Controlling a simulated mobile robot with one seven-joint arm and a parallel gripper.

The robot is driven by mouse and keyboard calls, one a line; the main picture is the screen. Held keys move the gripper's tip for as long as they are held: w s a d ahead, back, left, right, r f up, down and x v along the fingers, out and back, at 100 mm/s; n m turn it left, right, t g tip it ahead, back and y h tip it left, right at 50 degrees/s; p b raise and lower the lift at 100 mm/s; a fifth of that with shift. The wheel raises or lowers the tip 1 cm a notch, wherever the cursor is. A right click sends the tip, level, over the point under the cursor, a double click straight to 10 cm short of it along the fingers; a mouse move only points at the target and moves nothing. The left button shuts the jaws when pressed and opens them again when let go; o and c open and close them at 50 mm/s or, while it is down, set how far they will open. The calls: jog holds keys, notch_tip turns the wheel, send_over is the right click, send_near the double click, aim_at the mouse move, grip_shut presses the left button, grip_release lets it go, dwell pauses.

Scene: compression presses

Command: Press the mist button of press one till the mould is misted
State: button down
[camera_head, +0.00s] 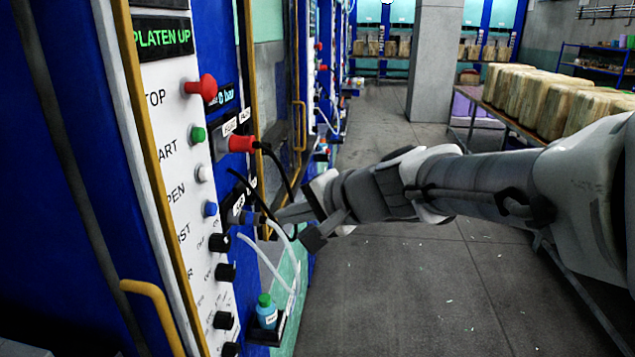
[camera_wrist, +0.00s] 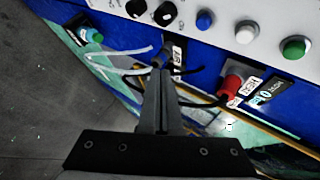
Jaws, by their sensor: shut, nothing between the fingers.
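The press panel (camera_head: 185,130) stands at the left in the head view, under a display reading "PLATEN UP". A blue button (camera_head: 210,209) sits below the white one, its label partly cut to "ST"; it also shows at the top of the wrist view (camera_wrist: 204,20). My gripper (camera_head: 278,214) is shut and empty, to the right of the blue button and apart from it. In the wrist view its closed fingers (camera_wrist: 158,72) point at the blue strip beside the panel, near a hose fitting, below and left of the blue button. I cannot make out the mould.
A red button (camera_head: 205,87), a green one (camera_head: 198,134), a white one (camera_head: 203,173) and several black knobs (camera_head: 222,320) share the panel. A red connector (camera_head: 242,143) and loose hoses hang near my gripper. A small bottle (camera_head: 267,311) stands below.

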aim_at(212, 209)
jog(key=a+p, duration=0.1)
jog(key=a, duration=0.7)
jog(key=shift+w+a+p, duration=0.3)
jog(key=shift+a, duration=0.1)
jog(key=shift+a, duration=0.15)
dwell(1.7)
jog(key=shift+a, duration=0.25)
jog(key=shift+w+a, duration=0.1)
jog(key=shift+a, duration=0.4)
dwell(0.8)
jog(key=shift+d, duration=0.1)
jog(key=shift+d+b, duration=0.45)
jog(key=shift+d, duration=0.35)
jog(key=shift+d, duration=0.1)
